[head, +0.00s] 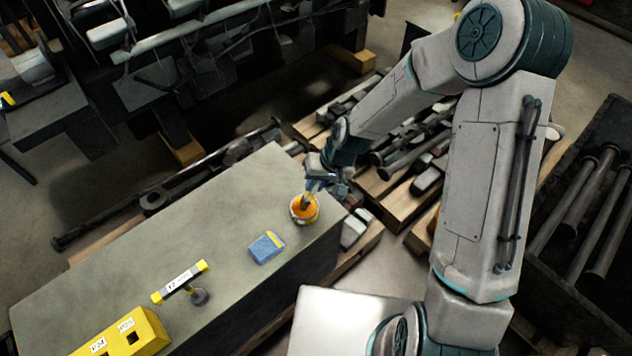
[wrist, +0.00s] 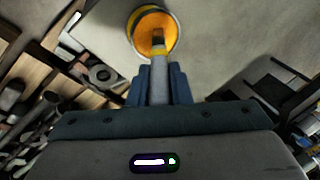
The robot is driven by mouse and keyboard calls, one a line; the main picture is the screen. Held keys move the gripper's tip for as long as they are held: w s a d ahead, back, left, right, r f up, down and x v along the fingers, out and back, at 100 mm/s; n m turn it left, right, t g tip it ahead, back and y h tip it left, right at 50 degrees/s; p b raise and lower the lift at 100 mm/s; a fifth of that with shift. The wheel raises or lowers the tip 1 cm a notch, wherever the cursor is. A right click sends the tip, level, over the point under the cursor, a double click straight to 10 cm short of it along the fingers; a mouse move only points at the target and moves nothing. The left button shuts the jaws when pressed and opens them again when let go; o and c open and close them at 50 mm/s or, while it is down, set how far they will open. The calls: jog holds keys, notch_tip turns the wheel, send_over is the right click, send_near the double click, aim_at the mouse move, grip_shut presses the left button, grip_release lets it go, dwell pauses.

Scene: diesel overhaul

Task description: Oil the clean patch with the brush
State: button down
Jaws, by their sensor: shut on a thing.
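My gripper (head: 316,186) is shut on the brush (wrist: 159,82), and its fingers also show in the wrist view (wrist: 158,90). The brush points down into a round cup (head: 293,213) with an orange inside and a pale rim; in the wrist view the cup (wrist: 134,40) surrounds the dark brush tip. I cannot tell how deep the tip sits or whether it touches the orange. The cup stands near the right end of the grey bench (head: 230,200). I cannot make out a distinct clean patch in either view.
A blue block with a yellow edge (head: 266,248) lies left of the cup. Pallets with metal parts (head: 400,190) lie beyond the bench. The bench's far left is bare.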

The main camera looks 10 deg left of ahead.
jog(key=shift+r+p, duration=2.45)
jog(key=shift+r, duration=1.05)
